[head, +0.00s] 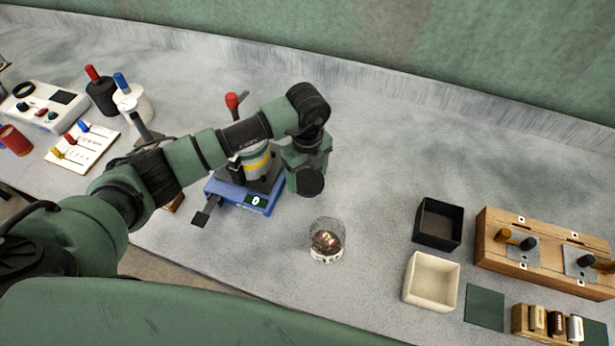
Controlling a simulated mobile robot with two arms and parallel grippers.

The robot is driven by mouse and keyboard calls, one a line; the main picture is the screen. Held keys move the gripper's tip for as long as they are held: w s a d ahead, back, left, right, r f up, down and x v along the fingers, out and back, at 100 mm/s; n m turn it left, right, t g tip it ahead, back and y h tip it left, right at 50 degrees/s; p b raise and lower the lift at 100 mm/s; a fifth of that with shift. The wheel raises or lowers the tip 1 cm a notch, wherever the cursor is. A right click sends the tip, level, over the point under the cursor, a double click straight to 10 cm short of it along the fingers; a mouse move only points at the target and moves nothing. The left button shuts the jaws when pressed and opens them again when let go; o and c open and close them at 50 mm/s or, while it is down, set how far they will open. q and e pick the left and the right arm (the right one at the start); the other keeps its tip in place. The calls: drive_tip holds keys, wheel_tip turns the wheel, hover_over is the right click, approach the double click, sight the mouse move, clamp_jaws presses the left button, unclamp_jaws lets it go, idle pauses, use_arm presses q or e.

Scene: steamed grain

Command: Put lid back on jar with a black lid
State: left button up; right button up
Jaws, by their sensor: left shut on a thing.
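A clear glass jar (326,250) with brown, shiny contents and a pale base stands upright on the grey counter, front of centre. I see no lid on it. My left arm reaches over a blue scale (262,204), and its wrist bends down beside it. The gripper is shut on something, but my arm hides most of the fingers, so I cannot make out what. No black lid shows clearly. My right gripper is not in view.
A red-handled item (232,102) stands behind my forearm. At right are a black open box (437,222), a cream open box (431,280) and a wooden rack (543,256). A black container (101,96) and a white one (134,104) stand back left.

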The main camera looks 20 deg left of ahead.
sight(307, 179)
use_arm(q)
wheel_tip(307, 179, up, 20)
drive_tip(key=b, duration=0.3)
drive_tip(key=shift+f, duration=0.2)
